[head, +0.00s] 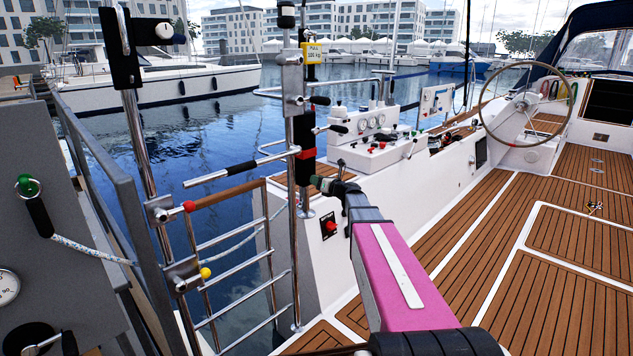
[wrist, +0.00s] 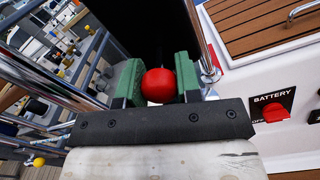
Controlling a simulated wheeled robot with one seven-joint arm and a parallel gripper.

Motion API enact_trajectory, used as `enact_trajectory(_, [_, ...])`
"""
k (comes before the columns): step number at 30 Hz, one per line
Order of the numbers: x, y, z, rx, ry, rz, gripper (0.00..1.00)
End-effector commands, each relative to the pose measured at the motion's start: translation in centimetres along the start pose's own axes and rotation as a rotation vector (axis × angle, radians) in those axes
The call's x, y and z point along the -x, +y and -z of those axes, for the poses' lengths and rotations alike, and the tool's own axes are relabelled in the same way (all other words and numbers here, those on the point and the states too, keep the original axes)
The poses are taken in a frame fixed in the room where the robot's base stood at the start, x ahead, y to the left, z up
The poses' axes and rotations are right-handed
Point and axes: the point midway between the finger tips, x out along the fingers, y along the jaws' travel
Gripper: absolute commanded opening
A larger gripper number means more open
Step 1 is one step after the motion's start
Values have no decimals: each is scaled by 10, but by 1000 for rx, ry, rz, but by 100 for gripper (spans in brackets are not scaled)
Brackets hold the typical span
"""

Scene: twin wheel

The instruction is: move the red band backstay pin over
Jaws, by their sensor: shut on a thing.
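My gripper (head: 325,184) is right beside the lower part of this block. In the wrist view, my gripper (wrist: 159,86) has its green pads closed on a round red knob (wrist: 159,85). The dark block rises directly behind the knob. The pin's shaft is hidden behind the knob, so I cannot tell whether it is in a hole.
Another red knob (head: 189,206) and a yellow knob (head: 205,273) sit on brackets on the left post. A horizontal bar (head: 235,170) sticks out left of the post. A ladder (head: 240,262) stands below. A red battery switch (wrist: 275,112) is at right.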

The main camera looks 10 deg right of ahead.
Motion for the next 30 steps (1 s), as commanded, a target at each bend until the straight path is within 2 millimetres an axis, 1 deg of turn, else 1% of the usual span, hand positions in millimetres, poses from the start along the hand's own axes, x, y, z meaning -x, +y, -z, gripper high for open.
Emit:
enact_trajectory(1, [3, 1, 1, 1, 1, 1, 38])
enact_trajectory(3, [3, 1, 1, 1, 1, 1, 58])
enact_trajectory(11, [2, 0, 0, 0, 1, 1, 58])
enact_trajectory(14, [6, 1, 0, 0, 1, 1, 58])
enact_trajectory(17, [18, 1, 0, 0, 1, 2, 58])
enact_trajectory(24, [64, 2, 1, 0, 1, 4, 58])
enact_trajectory(30, [95, 1, 1, 0, 0, 3, 58])
